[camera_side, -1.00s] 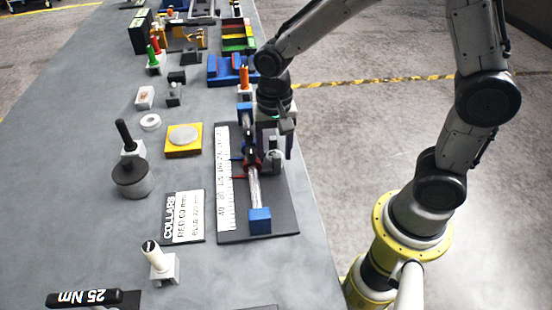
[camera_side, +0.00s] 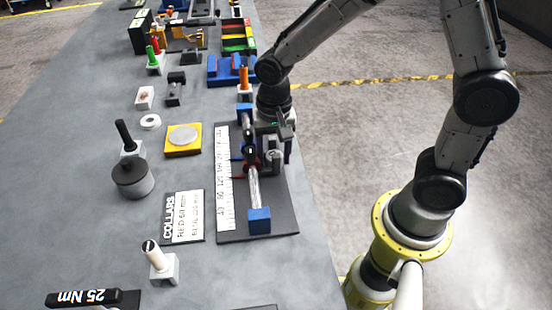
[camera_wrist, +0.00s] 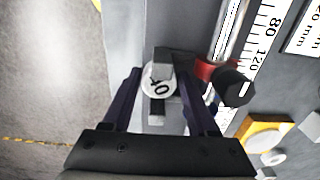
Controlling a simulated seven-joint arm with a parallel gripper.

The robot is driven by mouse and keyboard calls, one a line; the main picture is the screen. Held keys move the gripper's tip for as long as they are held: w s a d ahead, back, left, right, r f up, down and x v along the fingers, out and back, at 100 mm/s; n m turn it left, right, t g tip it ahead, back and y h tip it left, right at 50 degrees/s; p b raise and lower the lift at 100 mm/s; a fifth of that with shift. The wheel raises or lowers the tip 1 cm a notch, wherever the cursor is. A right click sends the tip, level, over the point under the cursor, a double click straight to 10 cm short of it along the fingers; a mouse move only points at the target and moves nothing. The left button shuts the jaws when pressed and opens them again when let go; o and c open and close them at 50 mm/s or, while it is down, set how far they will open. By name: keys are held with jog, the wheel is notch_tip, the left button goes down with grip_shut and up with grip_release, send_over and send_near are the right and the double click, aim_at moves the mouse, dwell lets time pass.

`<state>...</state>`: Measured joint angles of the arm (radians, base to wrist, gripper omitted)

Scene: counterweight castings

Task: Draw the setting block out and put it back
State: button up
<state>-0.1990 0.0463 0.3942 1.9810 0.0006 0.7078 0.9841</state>
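A grey block with a round white face marked 40 (camera_wrist: 158,84), which looks like the setting block, lies between the fingers of my gripper (camera_wrist: 160,88) in the wrist view. The fingers stand apart on either side of it, and I see no clear contact. In the side view, my gripper (camera_side: 270,142) is low over the right part of the dark base plate (camera_side: 228,225), beside the rod (camera_side: 255,190) with its blue end block (camera_side: 259,221). A red collar (camera_wrist: 207,70) and a black knob (camera_wrist: 236,88) are right of the block. My gripper hides part of the fixture.
A white scale (camera_side: 224,190) runs along the base plate. The COLLARS sign (camera_side: 184,218), a yellow block with a silver disc (camera_side: 183,150) and a dark grey cylinder (camera_side: 133,182) stand to the left. The table's right edge is close to the plate.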

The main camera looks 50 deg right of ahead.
jog(key=shift+s+d+f, duration=0.1)
jog(key=shift+s+f, duration=0.1)
jog(key=shift+f, duration=0.4)
grip_shut()
jog(key=shift+w+r, duration=0.2)
jog(key=shift+r, duration=5)
jog(key=w+a, duration=1.3)
jog(key=w, duration=0.1)
jog(key=shift+w, duration=0.15)
jog(key=shift+a, duration=0.1)
jog(key=shift+f, duration=0.1)
